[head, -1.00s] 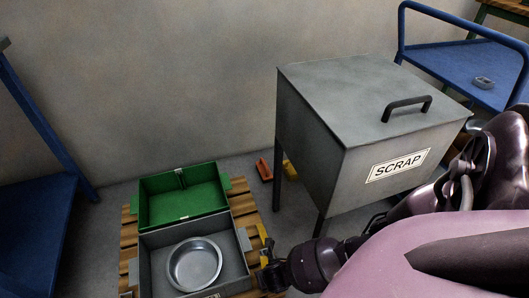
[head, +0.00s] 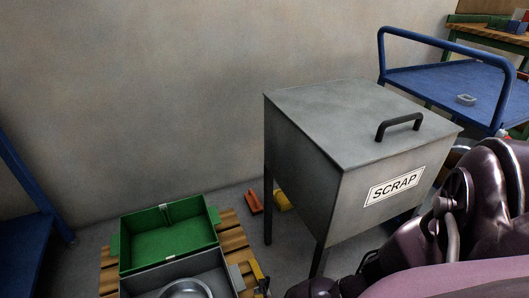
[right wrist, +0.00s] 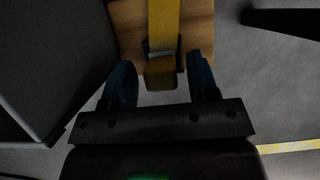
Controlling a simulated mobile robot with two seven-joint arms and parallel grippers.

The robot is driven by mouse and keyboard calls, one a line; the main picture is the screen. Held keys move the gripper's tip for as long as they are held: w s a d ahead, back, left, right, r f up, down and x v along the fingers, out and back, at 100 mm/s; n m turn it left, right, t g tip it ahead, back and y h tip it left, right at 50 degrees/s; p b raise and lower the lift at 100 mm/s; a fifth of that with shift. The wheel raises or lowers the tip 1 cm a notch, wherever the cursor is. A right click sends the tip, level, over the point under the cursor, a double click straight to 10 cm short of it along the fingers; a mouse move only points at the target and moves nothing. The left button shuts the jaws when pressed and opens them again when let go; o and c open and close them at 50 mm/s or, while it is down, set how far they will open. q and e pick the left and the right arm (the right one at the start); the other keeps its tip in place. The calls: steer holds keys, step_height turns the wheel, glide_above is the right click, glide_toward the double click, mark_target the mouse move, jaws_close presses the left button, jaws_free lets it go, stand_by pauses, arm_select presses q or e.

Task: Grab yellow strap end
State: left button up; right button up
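The yellow strap (right wrist: 164,18) runs down over the wooden pallet in the right wrist view. Its end (right wrist: 160,73) hangs at the pallet's edge, with a dark piece around it. My right gripper (right wrist: 162,80) is open, with one blue-padded finger on each side of the strap end. Gaps show between the strap end and both fingers. In the head view a small piece of the yellow strap (head: 257,269) shows beside the grey crate, and my right arm covers the lower right. My left gripper is not in view.
A green crate (head: 126,264) and a grey crate (head: 228,282) holding a metal pan (head: 186,290) stand on the pallet (head: 232,236). The grey scrap bin (head: 325,200) stands close to my right arm. A blue cart (head: 430,82) is behind it.

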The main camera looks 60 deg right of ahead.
steer(key=c, duration=0.9)
steer(key=shift+r, duration=0.1)
steer(key=shift+w+r, duration=0.1)
steer(key=shift+r, duration=0.15)
arm_select(q)
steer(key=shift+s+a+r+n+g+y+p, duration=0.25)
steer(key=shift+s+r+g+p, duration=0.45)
steer(key=shift+p, duration=2.55)
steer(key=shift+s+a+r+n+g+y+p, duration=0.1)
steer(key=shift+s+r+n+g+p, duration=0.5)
steer(key=shift+p, duration=2.65)
arm_select(e)
steer(key=shift+r, duration=13.65)
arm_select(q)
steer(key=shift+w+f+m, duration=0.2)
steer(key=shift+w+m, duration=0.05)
